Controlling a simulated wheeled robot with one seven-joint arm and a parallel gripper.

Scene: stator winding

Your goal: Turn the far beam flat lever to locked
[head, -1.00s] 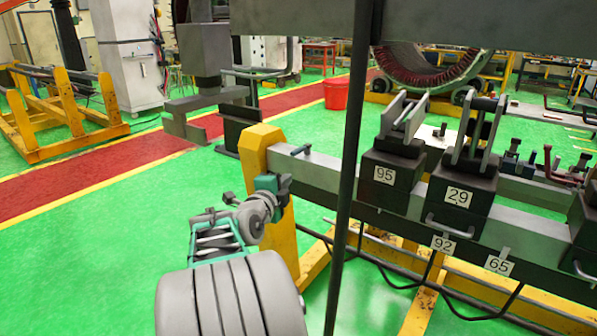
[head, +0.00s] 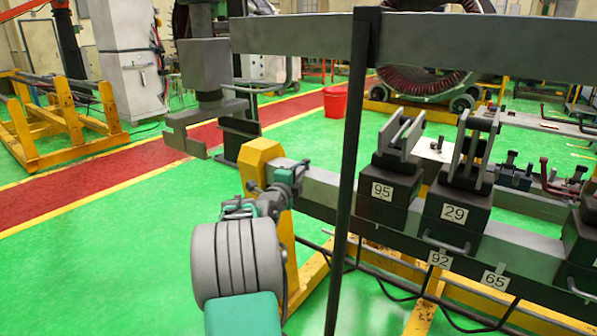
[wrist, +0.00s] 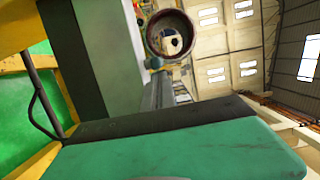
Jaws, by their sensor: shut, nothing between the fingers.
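The far beam (head: 322,185) is a long grey bar that runs from a yellow post to the right. A small dark piece near its left end, probably the flat lever (head: 301,166), is partly hidden by my gripper, so its setting cannot be read. My gripper (head: 284,177), green and grey, is shut and empty at this beam end, close beside the lever; I cannot tell whether they touch. In the wrist view, a green part of my gripper (wrist: 190,150) with a dark edge fills the bottom, and a grey beam surface (wrist: 112,62) stands behind it.
Black clamp blocks labelled 95 (head: 382,191) and 29 (head: 454,214) sit farther right on the beam. A thin dark upright post (head: 347,190) crosses the view near my gripper, under a grey overhead bar (head: 290,35). A yellow post (head: 262,160) stands at the beam end.

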